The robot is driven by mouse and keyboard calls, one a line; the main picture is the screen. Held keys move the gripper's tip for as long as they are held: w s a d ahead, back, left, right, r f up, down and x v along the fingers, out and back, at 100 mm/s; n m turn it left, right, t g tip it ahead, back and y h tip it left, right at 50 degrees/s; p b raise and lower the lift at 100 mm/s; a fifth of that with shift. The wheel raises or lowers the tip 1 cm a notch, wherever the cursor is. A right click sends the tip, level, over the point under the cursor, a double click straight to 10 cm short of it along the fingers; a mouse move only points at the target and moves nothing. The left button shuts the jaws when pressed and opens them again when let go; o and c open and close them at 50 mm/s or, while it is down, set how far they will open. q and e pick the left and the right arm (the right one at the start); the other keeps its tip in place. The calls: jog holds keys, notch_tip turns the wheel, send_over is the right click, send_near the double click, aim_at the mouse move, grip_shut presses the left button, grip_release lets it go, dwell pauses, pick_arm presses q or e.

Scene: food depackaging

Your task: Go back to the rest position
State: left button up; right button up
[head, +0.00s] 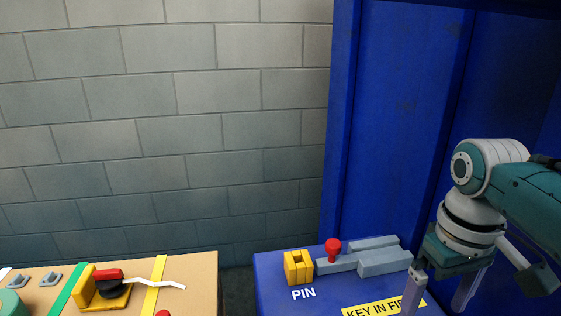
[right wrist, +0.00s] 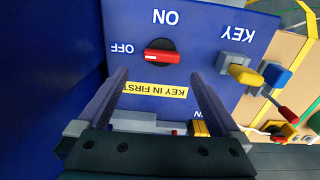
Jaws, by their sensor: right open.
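My right gripper (head: 442,290) hangs at the right of the head view, over the right part of the blue panel box (head: 275,285). In the right wrist view my right gripper (right wrist: 160,78) has its two fingers wide apart with nothing between them. Beyond the fingers is the blue panel face with a red rotary switch (right wrist: 162,57) between the ON and OFF marks. A yellow KEY IN FIRST label (right wrist: 155,90) lies below the switch. I cannot tell the exact gap to the panel. My left gripper is not in view.
On the blue box top are a yellow slotted block (head: 298,268), a red knob (head: 333,250) and grey bars (head: 385,262). A tall blue wall (head: 400,110) stands close behind my right arm. A cardboard-coloured box (head: 205,285) with a red-handled yellow device (head: 105,285) is at left.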

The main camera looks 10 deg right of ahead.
jog(key=s+a+r+n+t, duration=0.1)
jog(key=s+a+r+t, duration=0.15)
jog(key=s, duration=0.75)
jog(key=s+a+r+t, duration=0.15)
jog(key=s+a, duration=0.25)
jog(key=s, duration=0.6)
notch_tip(320, 180, up, 22)
jog(key=p, duration=2.1)
jog(key=shift+s+g, duration=0.25)
jog(key=shift+g, duration=0.05)
